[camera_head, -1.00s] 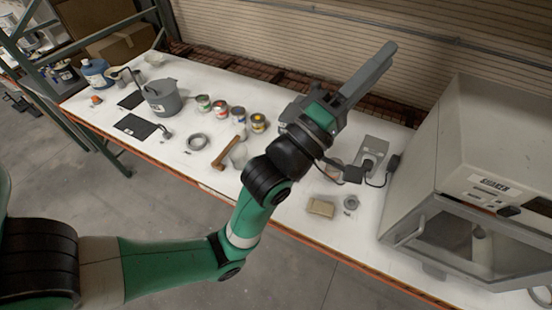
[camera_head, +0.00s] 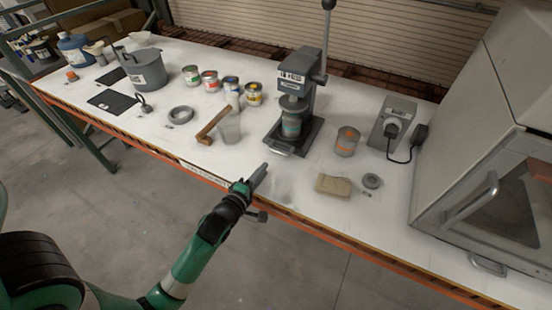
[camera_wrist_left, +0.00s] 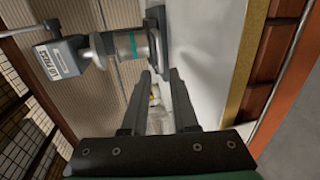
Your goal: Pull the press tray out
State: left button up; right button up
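The grey press (camera_head: 300,78) stands at the middle of the bench with its lever upright. Its dark tray (camera_head: 277,150) lies at the base, with a handle at the front. A metal can with a green band (camera_head: 292,125) sits on the tray under the press head. My left gripper (camera_head: 258,177) is low at the bench's front edge, in front of the tray and apart from it. In the left wrist view, the two fingers (camera_wrist_left: 160,77) are apart with nothing held between them; the press (camera_wrist_left: 62,58) and can (camera_wrist_left: 128,46) show sideways beyond. My right gripper is not in view.
A clear cup (camera_head: 229,130) and a wooden-handled tool (camera_head: 212,124) lie left of the press. A can (camera_head: 346,142), a tan block (camera_head: 333,185) and a grey box with a cable (camera_head: 393,120) are right. A large shaker cabinet (camera_head: 480,120) fills the far right.

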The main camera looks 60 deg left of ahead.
aim_at(276, 162)
pick_arm(q)
jog(key=b+x, duration=0.2)
jog(key=x, duration=0.8)
grip_shut()
jog(key=shift+r, duration=0.1)
dwell(0.9)
